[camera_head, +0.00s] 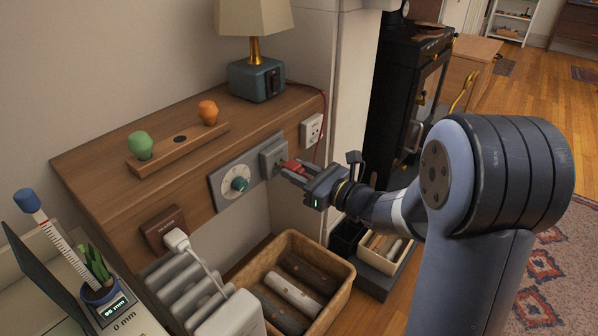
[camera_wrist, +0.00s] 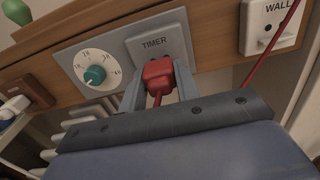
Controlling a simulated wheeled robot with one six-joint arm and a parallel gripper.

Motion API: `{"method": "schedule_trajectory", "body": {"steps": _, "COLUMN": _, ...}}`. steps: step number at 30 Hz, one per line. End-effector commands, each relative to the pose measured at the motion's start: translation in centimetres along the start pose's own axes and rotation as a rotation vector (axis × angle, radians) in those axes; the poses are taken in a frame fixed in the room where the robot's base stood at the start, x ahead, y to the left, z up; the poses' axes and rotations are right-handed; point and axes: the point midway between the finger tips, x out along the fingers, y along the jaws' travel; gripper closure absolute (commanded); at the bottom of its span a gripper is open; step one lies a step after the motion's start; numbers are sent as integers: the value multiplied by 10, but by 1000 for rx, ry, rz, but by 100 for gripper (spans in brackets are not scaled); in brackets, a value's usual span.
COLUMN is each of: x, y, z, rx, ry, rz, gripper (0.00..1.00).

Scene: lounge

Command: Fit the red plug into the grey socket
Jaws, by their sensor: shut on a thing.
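The red plug (camera_head: 291,166) is between the fingers of my gripper (camera_head: 296,171), which is shut on it. The plug faces the grey socket (camera_head: 270,152) on the front of the wooden console. In the wrist view the red plug (camera_wrist: 158,75) overlaps the lower part of the grey socket marked TIMER (camera_wrist: 147,44), and the holes are partly hidden. I cannot tell whether the plug's pins are in the holes. A red cord (camera_wrist: 279,39) hangs to the right.
A grey plate with a teal dial (camera_head: 236,184) is left of the socket. A white socket marked WALL (camera_wrist: 268,22) is to the right. The lamp (camera_head: 257,80) stands above. A basket of logs (camera_head: 340,274) and a black stove (camera_head: 396,90) are nearby.

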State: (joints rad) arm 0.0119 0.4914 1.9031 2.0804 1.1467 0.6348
Motion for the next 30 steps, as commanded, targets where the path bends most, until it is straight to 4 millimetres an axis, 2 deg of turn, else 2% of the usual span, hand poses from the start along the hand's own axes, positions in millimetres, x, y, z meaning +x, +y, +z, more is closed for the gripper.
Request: {"method": "schedule_trajectory", "body": {"steps": 30, "x": 21, "y": 0, "z": 0, "rx": -1, "ry": -1, "rz": 1, "gripper": 93}}
